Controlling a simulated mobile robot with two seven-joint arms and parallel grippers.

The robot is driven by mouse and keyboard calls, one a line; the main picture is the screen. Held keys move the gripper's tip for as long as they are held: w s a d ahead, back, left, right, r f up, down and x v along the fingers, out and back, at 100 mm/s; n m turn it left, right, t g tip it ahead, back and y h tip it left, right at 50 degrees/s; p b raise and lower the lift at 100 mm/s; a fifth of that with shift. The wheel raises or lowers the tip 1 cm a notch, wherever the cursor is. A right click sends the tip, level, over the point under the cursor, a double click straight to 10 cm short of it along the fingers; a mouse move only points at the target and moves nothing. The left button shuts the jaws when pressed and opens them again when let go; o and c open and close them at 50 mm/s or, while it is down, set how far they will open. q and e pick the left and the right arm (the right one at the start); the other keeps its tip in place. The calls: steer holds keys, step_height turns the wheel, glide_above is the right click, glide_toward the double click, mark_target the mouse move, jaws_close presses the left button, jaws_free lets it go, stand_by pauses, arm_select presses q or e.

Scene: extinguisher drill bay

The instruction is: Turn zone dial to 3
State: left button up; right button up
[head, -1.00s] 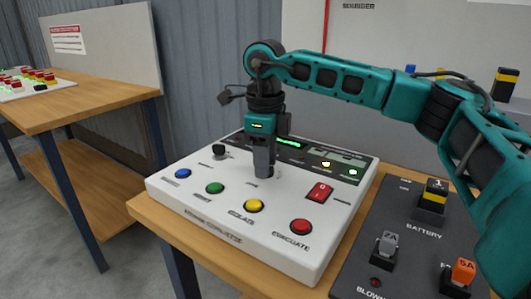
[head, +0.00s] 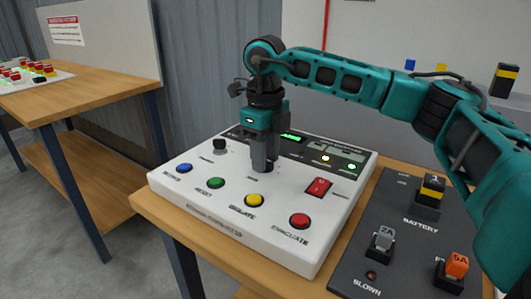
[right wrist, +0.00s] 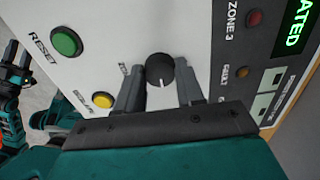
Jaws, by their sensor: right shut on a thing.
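The zone dial (right wrist: 160,70) is a round black knob with a white pointer line, on the white control panel (head: 240,221). In the right wrist view its pointer faces down, toward my gripper's palm. My right gripper (right wrist: 163,88) has one finger on each side of the knob and is shut on it. In the head view the right gripper (head: 264,168) points down onto the panel and hides the dial. The dial's number markings cannot be read. Dark and teal arm parts, probably my left arm, show at the left edge of the right wrist view.
A dark battery and fuse board (head: 350,262) stands at the right.

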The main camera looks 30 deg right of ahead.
steer(key=o, duration=1)
steer(key=shift+o, duration=0.2)
step_height(320, 180, up, 13)
steer(key=p, duration=0.2)
